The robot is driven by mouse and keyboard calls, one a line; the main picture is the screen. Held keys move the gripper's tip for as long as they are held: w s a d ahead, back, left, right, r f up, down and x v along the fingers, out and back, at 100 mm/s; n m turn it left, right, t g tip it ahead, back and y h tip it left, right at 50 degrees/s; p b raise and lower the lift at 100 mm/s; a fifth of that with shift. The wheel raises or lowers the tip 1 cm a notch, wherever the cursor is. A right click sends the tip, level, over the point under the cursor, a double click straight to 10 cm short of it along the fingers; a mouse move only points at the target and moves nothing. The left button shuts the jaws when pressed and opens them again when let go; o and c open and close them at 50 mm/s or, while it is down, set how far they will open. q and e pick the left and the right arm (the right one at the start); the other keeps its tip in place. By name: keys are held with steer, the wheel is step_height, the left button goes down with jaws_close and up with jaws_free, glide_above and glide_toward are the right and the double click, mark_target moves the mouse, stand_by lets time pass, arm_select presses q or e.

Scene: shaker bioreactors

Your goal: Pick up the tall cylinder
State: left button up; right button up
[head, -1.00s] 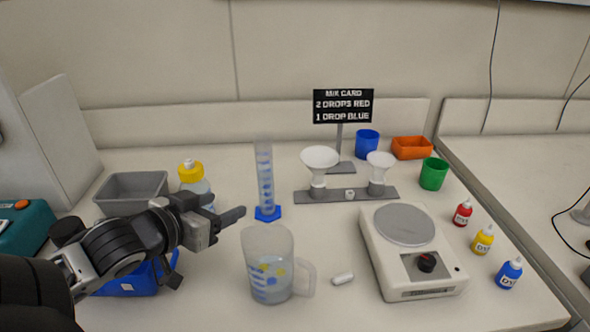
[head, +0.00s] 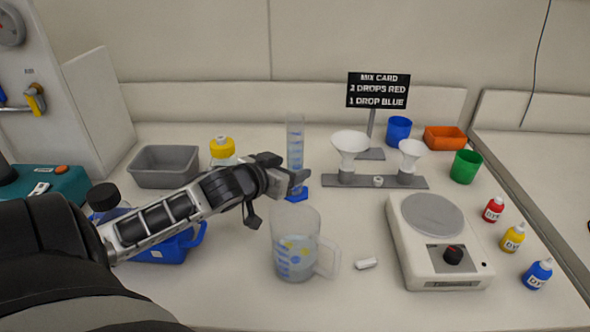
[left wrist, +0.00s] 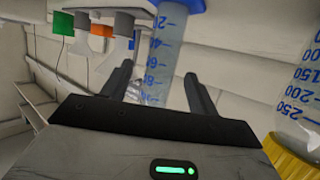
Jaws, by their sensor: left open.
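The tall cylinder (head: 295,138) is clear, with blue marks and a blue base (head: 297,194), and stands upright near the middle of the bench. My left gripper (head: 298,180) overlaps its lower part in the head view. In the left wrist view the cylinder (left wrist: 172,58) shows between the two spread fingers of the left gripper (left wrist: 158,73). The fingers are open, with a visible gap on the left side of the cylinder. Part of the cylinder is hidden behind the gripper body. My right gripper is not in view.
A beaker with a handle (head: 296,245) stands just in front of the cylinder. A yellow-capped bottle (head: 222,148) and grey bin (head: 165,165) are to the left. A funnel rack (head: 388,182) and scale (head: 437,250) are to the right. A small white piece (head: 366,263) lies in front.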

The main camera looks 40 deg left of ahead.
arm_select(q)
steer(key=shift+x, duration=1.5)
steer(key=shift+c, duration=0.3)
steer(key=c, duration=1.1)
steer(key=shift+r, duration=0.1)
